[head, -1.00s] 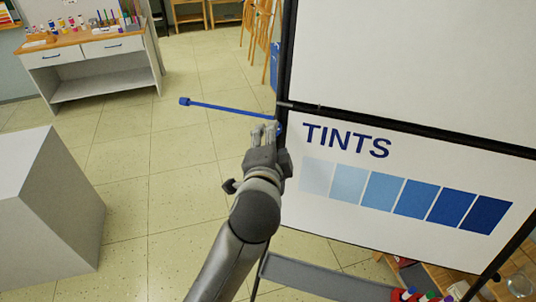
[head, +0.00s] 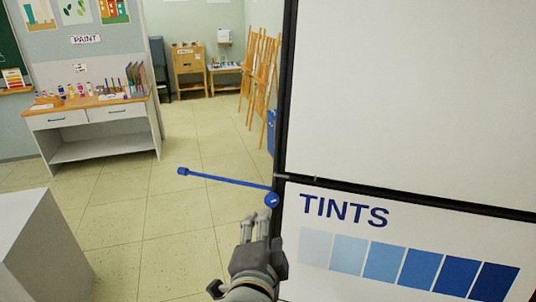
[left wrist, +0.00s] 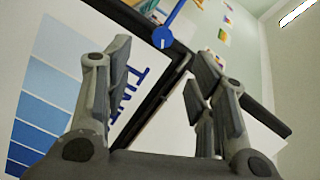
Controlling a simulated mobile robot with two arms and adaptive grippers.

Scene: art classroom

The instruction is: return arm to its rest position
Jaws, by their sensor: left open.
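My left gripper (head: 256,216) is in the lower middle of the head view, in front of the board's left edge. It is open and empty. Just beyond its fingertips is a round blue knob (head: 272,200) on the board's dark frame, and a gap shows between them. A blue rod (head: 226,181) with a blue end (head: 183,171) sticks out to the left near the knob. In the left wrist view the two fingers (left wrist: 158,58) stand well apart, with the blue knob (left wrist: 163,38) beyond them. My right gripper is not in view.
A large white board (head: 405,100) with a TINTS chart (head: 410,245) fills the right side. A grey block (head: 40,250) stands at lower left. A paint table (head: 95,115) is at back left, and wooden easels (head: 262,70) are at the back. Tiled floor (head: 150,215) between them is clear.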

